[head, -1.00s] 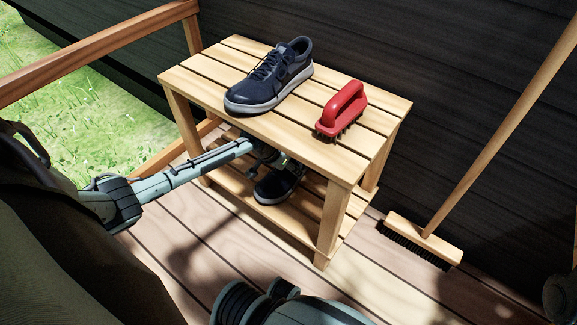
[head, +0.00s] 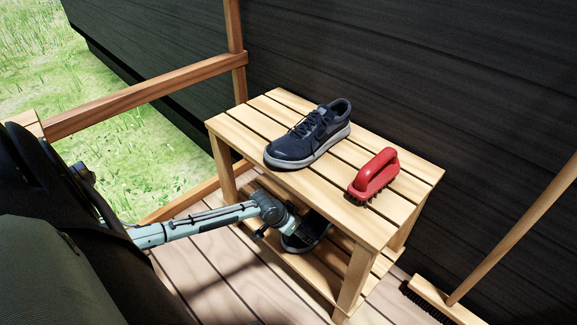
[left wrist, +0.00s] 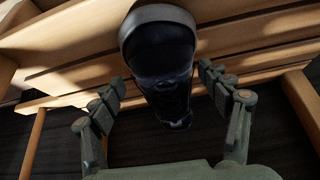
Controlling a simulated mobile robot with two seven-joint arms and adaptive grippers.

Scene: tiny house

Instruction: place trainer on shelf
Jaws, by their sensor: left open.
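One dark blue trainer (head: 308,136) with a grey sole stands on the top of the wooden slatted shelf (head: 238,137). A second dark trainer (head: 316,232) rests on the lower tier, partly hidden by my gripper and the top. My left gripper (head: 293,229) is at the lower tier, right at this second trainer. In the left wrist view the open fingers (left wrist: 162,90) stand on either side of the trainer (left wrist: 158,50), with visible gaps. I do not see my right gripper.
A red-handled brush (head: 374,175) lies on the shelf top, right of the upper trainer. A broom (head: 445,300) stands at the lower right. A dark wall (head: 420,70) is behind the shelf, and a wooden railing (head: 150,95) is at the left.

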